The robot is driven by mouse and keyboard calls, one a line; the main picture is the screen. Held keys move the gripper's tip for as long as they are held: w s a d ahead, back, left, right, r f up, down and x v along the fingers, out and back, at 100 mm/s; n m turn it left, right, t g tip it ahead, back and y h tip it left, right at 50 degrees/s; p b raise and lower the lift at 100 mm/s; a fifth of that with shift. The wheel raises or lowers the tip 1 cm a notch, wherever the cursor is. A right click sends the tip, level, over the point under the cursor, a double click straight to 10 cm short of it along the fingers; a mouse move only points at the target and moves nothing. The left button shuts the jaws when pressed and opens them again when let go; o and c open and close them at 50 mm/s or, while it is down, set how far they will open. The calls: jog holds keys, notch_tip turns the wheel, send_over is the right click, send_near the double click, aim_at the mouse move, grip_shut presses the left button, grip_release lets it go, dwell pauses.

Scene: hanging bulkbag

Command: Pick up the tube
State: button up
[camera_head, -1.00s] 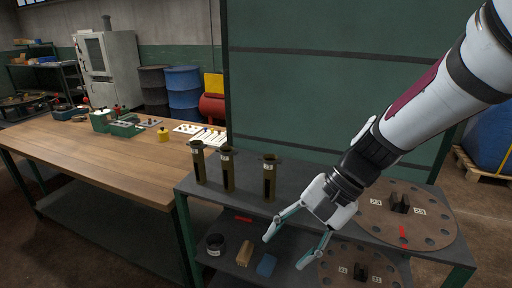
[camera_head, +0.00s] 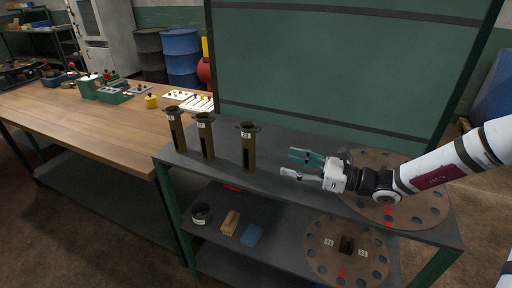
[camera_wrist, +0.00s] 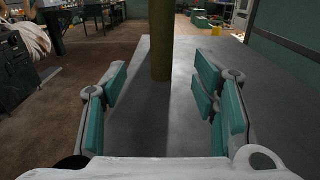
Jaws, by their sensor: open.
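Three olive-brown tubes with flanged tops and white labels stand upright on the grey shelf top: the left tube (camera_head: 177,132), the middle tube (camera_head: 206,138) and the right tube (camera_head: 248,148). My gripper (camera_head: 287,164) is level above the shelf top, to the right of the right tube. Its fingers are open, empty and point left toward that tube, with a gap between. In the wrist view a tube (camera_wrist: 161,45) stands upright ahead, in line with the gap between my open fingers (camera_wrist: 160,82). Its top is out of frame there.
A round plate with holes (camera_head: 425,205) lies on the shelf top beneath my arm. The lower shelf holds a second plate (camera_head: 318,262), a dark jar (camera_head: 201,214), a tan block (camera_head: 230,222) and a blue block (camera_head: 251,235). A wooden workbench (camera_head: 100,130) is at left.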

aim_at(249, 151)
jog(key=x, duration=1.3)
jog(key=shift+w+a, duration=0.2)
jog(key=shift+r, duration=0.1)
grip_shut()
